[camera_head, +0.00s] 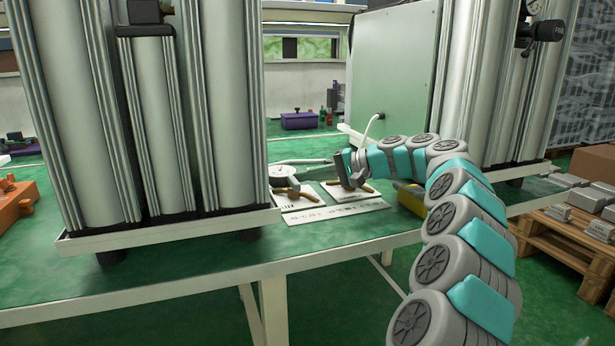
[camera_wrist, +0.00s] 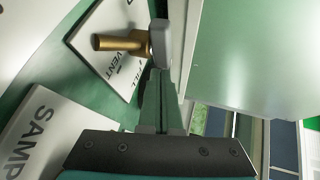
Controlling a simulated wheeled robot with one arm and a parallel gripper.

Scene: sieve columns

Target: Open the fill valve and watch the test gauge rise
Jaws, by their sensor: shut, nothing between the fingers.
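A brass valve handle (camera_wrist: 112,43) on a white plate printed FILL and VENT (camera_wrist: 122,72) shows in the wrist view. My gripper (camera_wrist: 160,42) is shut and empty, its fingertips beside the right end of the handle; I cannot tell whether they touch. In the head view my gripper (camera_head: 343,168) is over the right of two small white plates with brass fittings, the right fitting (camera_head: 352,187) partly hidden by it. A round white-faced gauge (camera_head: 284,174) stands behind the left brass fitting (camera_head: 291,192); its needle is too small to read.
Tall metal columns (camera_head: 228,105) stand close on the left and more (camera_head: 470,80) on the right. A green-grey panel (camera_head: 393,70) rises behind my gripper. A white SAMP-lettered plate (camera_wrist: 38,135) lies beside the valve plate. A yellow object (camera_head: 411,197) sits by my arm.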

